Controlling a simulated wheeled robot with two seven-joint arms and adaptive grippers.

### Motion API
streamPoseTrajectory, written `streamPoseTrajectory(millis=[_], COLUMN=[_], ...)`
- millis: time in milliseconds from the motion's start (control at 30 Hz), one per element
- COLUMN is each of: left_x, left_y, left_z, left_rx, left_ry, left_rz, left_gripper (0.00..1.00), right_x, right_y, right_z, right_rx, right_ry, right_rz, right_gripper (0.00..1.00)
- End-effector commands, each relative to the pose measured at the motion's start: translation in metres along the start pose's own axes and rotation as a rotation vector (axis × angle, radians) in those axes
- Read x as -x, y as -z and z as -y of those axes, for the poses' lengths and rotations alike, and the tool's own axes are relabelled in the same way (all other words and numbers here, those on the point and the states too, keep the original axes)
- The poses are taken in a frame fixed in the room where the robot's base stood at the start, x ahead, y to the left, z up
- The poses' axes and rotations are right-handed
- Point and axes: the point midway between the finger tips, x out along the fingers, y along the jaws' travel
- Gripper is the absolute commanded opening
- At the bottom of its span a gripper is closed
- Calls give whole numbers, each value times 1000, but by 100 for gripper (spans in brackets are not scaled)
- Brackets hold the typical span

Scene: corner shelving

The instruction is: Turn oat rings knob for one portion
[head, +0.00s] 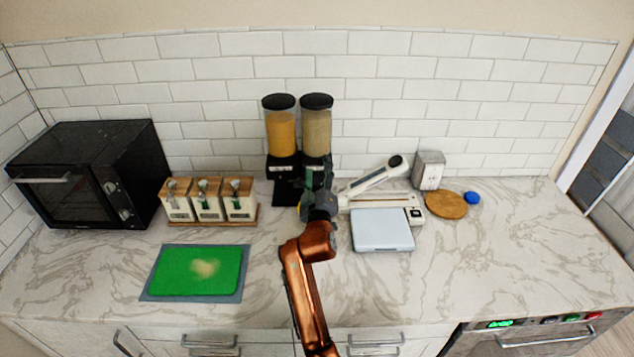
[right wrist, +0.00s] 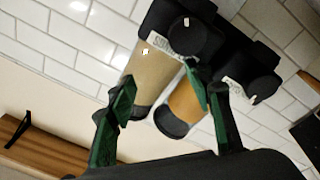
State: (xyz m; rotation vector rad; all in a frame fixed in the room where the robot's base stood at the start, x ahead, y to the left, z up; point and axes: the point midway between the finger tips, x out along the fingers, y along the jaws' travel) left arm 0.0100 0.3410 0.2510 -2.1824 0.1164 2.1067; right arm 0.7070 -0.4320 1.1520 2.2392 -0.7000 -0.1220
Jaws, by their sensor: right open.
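A double dispenser stands against the back wall. Its left canister (head: 281,132) holds orange contents and its right canister (head: 316,132) holds beige contents; both have black lids. In the right wrist view the beige canister (right wrist: 153,75) and orange canister (right wrist: 187,98) appear tilted and inverted, with dark round knobs by the beige (right wrist: 190,36) and orange (right wrist: 264,89) units. The labels are too blurred to tell which is oat rings. My right gripper (head: 317,186) is in front of the dispenser's right unit, also seen in its wrist view (right wrist: 160,80), open and empty. My left gripper is out of view.
Left of the dispenser are a rack of jars (head: 208,219) and a black oven (head: 85,172). Right are a white-armed appliance (head: 372,178), a scale (head: 381,230), a metal box (head: 429,170) and a wooden disc (head: 446,204). A green board (head: 180,270) lies front left.

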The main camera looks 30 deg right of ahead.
Motion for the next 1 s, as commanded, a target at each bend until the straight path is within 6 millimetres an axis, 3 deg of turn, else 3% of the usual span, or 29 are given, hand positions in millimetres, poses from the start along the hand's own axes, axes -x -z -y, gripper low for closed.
streamPoseTrajectory(millis=[267, 700, 867, 1000], left_x=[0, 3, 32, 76], left_y=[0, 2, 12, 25], left_z=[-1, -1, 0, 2], left_rx=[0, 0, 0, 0], left_ry=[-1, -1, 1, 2], left_rz=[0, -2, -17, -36], left_gripper=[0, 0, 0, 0], right_x=[-5, -5, 0, 12], right_y=[27, 29, 28, 20], right_z=[-24, -28, -34, -32], right_rx=[-2, -6, -73, -193], right_ry=[3, 5, 3, 15], right_rz=[-1, 2, 11, 21], right_gripper=[47, 47, 47, 47])
